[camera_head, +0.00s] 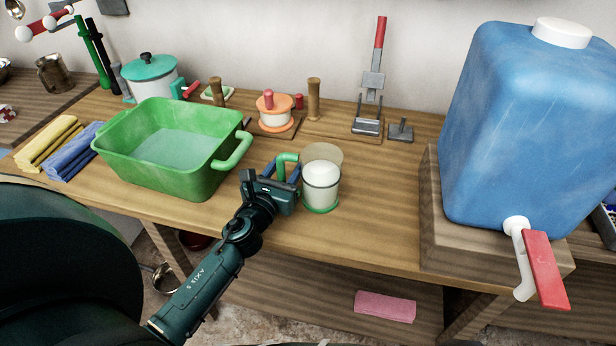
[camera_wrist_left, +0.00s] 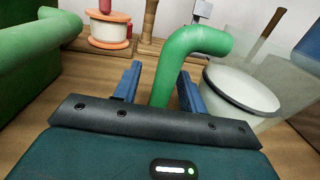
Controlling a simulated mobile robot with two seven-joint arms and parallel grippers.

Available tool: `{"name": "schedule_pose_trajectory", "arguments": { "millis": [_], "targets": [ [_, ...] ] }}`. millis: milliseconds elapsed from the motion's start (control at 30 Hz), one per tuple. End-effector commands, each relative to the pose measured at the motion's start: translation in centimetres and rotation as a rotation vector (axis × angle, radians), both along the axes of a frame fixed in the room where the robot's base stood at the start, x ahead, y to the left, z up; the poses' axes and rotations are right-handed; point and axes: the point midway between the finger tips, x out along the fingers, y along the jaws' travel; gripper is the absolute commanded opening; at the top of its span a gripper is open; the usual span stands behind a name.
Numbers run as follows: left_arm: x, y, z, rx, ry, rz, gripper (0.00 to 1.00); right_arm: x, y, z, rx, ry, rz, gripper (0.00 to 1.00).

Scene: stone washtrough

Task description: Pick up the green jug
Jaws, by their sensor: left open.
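The green jug (camera_head: 321,190) stands upright on the wooden table, right of the green basin. It has a clear body with whitish contents, a green base rim and a green handle on its left side. In the left wrist view its green handle (camera_wrist_left: 185,62) rises and bends right toward the pale body (camera_wrist_left: 242,92). My left gripper (camera_head: 281,172) is at the handle with its blue fingers open. In the wrist view the handle stands between the two fingers (camera_wrist_left: 158,84); contact cannot be told. My right gripper is not in view.
A green basin (camera_head: 185,120) with water stands left of the gripper. A blue water container (camera_head: 520,130) with a red-handled tap stands on a wooden block (camera_head: 445,215) at the right. Pegs and an orange-and-white pot (camera_head: 275,118) stand behind. The table between jug and block is clear.

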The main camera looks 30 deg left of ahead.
Motion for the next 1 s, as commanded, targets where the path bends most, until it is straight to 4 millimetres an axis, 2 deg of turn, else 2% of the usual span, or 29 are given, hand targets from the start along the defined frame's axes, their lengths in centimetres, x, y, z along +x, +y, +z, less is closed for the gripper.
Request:
{"name": "schedule_pose_trajectory", "arguments": {
  "millis": [233,733,1000],
  "targets": [
    [0.16,-0.01,-0.03,0.000,0.000,-0.001,0.42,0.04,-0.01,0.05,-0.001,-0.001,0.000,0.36],
    [0.13,-0.01,-0.02,0.000,0.000,-0.001,0.01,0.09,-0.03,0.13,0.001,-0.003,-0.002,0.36],
    [0.13,-0.01,-0.03,0.000,0.000,-0.001,0.00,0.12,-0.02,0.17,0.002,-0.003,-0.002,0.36]
  ]
}}
